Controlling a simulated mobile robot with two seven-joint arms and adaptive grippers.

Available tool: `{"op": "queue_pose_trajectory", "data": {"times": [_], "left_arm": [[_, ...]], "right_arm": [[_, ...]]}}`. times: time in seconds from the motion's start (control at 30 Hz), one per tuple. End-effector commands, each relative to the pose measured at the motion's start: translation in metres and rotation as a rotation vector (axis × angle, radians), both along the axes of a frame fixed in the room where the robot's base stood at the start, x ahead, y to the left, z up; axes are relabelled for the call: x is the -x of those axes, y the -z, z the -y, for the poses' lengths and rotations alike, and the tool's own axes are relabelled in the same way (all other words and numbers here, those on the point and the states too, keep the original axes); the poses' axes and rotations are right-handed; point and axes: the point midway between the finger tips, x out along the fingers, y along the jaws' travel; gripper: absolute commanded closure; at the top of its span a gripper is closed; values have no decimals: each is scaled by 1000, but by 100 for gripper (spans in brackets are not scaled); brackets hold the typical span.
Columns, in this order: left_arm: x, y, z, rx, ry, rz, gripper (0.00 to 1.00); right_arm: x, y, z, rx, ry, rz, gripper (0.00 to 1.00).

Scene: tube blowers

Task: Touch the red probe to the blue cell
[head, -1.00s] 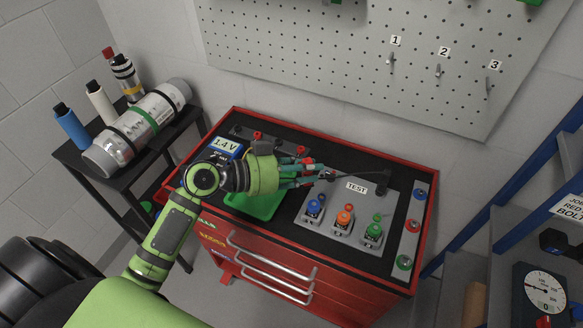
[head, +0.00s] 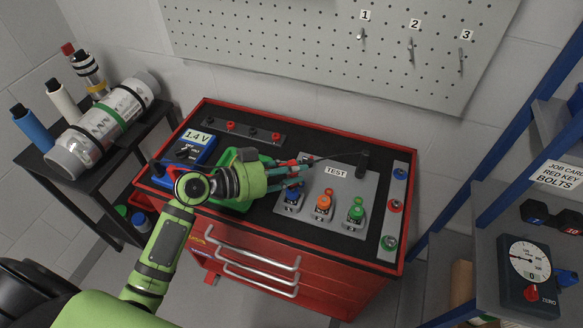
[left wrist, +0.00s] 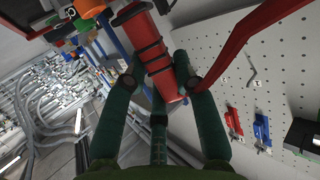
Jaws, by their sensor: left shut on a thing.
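The red probe (left wrist: 150,50), a red cylinder with black bands, lies between my left gripper's fingers in the left wrist view. In the head view only a little of its red shows at the fingers of my left gripper (head: 298,172). The gripper is shut on it. A thin dark line runs from there to a black post (head: 363,163). The blue cell (head: 291,199) is the leftmost of three on the grey TEST panel (head: 336,188). The fingers are just behind and above it, apparently apart from it. The probe's tip is unclear. My right gripper is out of view.
The orange cell (head: 324,205) and green cell (head: 356,213) stand right of the blue one. A blue meter (head: 188,150) reading 1.4 V and a green tray (head: 238,157) are on the left of the red cart. A pegboard (head: 330,45) rises behind.

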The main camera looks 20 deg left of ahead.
Motion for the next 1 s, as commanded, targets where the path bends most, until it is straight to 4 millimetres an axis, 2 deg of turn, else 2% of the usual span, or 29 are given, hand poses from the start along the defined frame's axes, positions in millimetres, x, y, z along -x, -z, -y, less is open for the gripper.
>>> {"op": "queue_pose_trajectory", "data": {"times": [1.0], "left_arm": [[0, 0, 0, 0, 1, 0, 99]], "right_arm": [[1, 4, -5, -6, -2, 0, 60]]}}
